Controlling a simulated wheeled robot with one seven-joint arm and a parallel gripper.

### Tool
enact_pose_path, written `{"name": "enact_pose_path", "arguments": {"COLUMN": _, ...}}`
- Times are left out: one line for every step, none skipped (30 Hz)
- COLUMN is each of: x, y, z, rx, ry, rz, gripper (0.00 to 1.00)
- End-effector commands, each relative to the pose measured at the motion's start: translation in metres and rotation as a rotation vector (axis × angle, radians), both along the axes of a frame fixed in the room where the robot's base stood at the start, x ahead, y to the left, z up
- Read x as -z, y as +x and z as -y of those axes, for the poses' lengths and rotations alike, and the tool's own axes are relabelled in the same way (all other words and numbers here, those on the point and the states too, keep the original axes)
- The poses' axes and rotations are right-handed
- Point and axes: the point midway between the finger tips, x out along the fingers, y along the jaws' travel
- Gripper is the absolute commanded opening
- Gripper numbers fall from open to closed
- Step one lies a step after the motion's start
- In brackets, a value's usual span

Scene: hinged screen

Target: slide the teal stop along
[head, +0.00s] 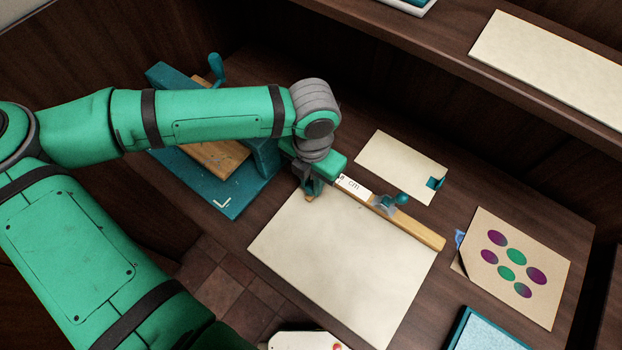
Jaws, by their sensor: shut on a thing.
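A wooden rule (418,229) marked "cm" lies along the back edge of a large cream sheet (340,265). My gripper (311,190) points down at the rule's left end, beside the sheet's back left corner. A clear slider with a teal knob (401,198) sits farther right on the rule, apart from my gripper.
A teal press-like device with a wooden board (215,156) and crank stands at left, behind my arm. A cream card (398,160) with a teal clip lies behind the rule. A dotted card (515,265) lies at right. A raised shelf (450,45) crosses the back.

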Motion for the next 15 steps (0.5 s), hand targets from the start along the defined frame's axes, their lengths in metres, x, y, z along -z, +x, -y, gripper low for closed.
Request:
{"name": "enact_pose_path", "arguments": {"x": -0.0008, "y": 0.0003, "z": 0.0012, "rx": 0.002, "ry": -0.002, "rz": 0.002, "gripper": 0.0}}
{"name": "enact_pose_path", "arguments": {"x": -0.0008, "y": 0.0002, "z": 0.0015, "rx": 0.002, "ry": -0.002, "rz": 0.002, "gripper": 0.0}}
{"name": "enact_pose_path", "arguments": {"x": -0.0009, "y": -0.0001, "z": 0.002, "rx": 0.002, "ry": -0.002, "rz": 0.002, "gripper": 0.0}}
{"name": "enact_pose_path", "arguments": {"x": -0.0009, "y": -0.0003, "z": 0.0025, "rx": 0.002, "ry": -0.002, "rz": 0.002, "gripper": 0.0}}
{"name": "enact_pose_path", "arguments": {"x": -0.001, "y": -0.0006, "z": 0.0028, "rx": 0.002, "ry": -0.002, "rz": 0.003, "gripper": 0.0}}
{"name": "enact_pose_path", "arguments": {"x": -0.0011, "y": -0.0009, "z": 0.0034, "rx": 0.002, "ry": -0.002, "rz": 0.003, "gripper": 0.0}}
{"name": "enact_pose_path", "arguments": {"x": -0.0011, "y": -0.0011, "z": 0.0038, "rx": 0.002, "ry": -0.002, "rz": 0.003, "gripper": 0.0}}
{"name": "enact_pose_path", "arguments": {"x": -0.0011, "y": -0.0013, "z": 0.0042, "rx": 0.002, "ry": -0.002, "rz": 0.003, "gripper": 0.0}}
{"name": "enact_pose_path", "arguments": {"x": -0.0012, "y": -0.0017, "z": 0.0047, "rx": 0.002, "ry": -0.003, "rz": 0.004, "gripper": 0.0}}
{"name": "enact_pose_path", "arguments": {"x": -0.0012, "y": -0.0019, "z": 0.0052, "rx": 0.001, "ry": -0.003, "rz": 0.004, "gripper": 0.0}}
{"name": "enact_pose_path", "arguments": {"x": -0.0013, "y": -0.0022, "z": 0.0056, "rx": 0.001, "ry": -0.003, "rz": 0.004, "gripper": 0.0}}
{"name": "enact_pose_path", "arguments": {"x": -0.0014, "y": -0.0025, "z": 0.0061, "rx": 0.001, "ry": -0.003, "rz": 0.004, "gripper": 0.0}}
{"name": "enact_pose_path", "arguments": {"x": -0.0014, "y": -0.0027, "z": 0.0066, "rx": 0.001, "ry": -0.003, "rz": 0.004, "gripper": 0.0}}
{"name": "enact_pose_path", "arguments": {"x": -0.0014, "y": -0.003, "z": 0.007, "rx": 0.0, "ry": -0.004, "rz": 0.005, "gripper": 0.0}}
{"name": "enact_pose_path", "arguments": {"x": -0.0015, "y": -0.0033, "z": 0.0075, "rx": 0.0, "ry": -0.003, "rz": 0.005, "gripper": 0.0}}
